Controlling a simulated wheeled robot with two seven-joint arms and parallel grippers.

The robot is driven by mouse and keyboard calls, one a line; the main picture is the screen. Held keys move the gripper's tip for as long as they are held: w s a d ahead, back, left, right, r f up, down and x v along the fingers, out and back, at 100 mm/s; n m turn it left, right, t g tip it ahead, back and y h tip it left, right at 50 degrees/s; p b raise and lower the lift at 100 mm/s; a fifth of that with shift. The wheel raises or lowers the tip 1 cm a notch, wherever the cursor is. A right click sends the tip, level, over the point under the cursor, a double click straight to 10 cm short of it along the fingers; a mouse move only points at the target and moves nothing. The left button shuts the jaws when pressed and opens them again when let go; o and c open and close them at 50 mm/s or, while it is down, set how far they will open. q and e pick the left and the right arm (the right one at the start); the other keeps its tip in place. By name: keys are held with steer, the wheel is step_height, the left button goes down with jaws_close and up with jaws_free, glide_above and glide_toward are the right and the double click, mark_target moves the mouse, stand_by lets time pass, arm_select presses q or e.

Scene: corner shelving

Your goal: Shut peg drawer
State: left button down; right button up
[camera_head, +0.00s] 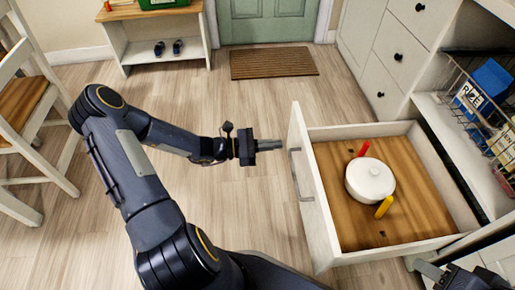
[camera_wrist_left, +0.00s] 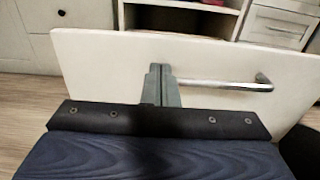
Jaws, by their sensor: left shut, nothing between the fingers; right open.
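The peg drawer (camera_head: 322,238) is pulled out on the right of the head view, with a white front, a wooden bottom and a metal bar handle (camera_head: 302,175). In it stand a white lidded pot (camera_head: 370,181), a red peg (camera_head: 364,149) and a yellow peg (camera_head: 384,207). My left gripper (camera_head: 283,145) is shut and empty, just left of the drawer front. In the left wrist view its fingers (camera_wrist_left: 160,84) point at the white front (camera_wrist_left: 110,65), beside the handle (camera_wrist_left: 235,84); contact cannot be told. My right gripper (camera_head: 440,275) is partly visible at the bottom right edge.
White cabinets (camera_head: 400,50) and a shelf with a wire basket (camera_head: 480,95) stand at the right. A doormat (camera_head: 273,63), a low shoe shelf (camera_head: 160,45) and a chair (camera_head: 25,110) lie around open wooden floor.

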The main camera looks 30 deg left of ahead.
mark_target(302, 142)
arm_select(q)
steer(key=b+x, duration=0.1)
steer(key=x, duration=0.3)
steer(key=shift+w+d+f+b, duration=0.15)
steer(key=shift+d+b, duration=0.1)
steer(key=shift+b, duration=0.05)
steer(key=shift+w+d, duration=0.4)
steer(key=shift+d, duration=0.1)
arm_select(e)
step_height(302, 142, down, 2)
steer(key=shift+f, duration=0.25)
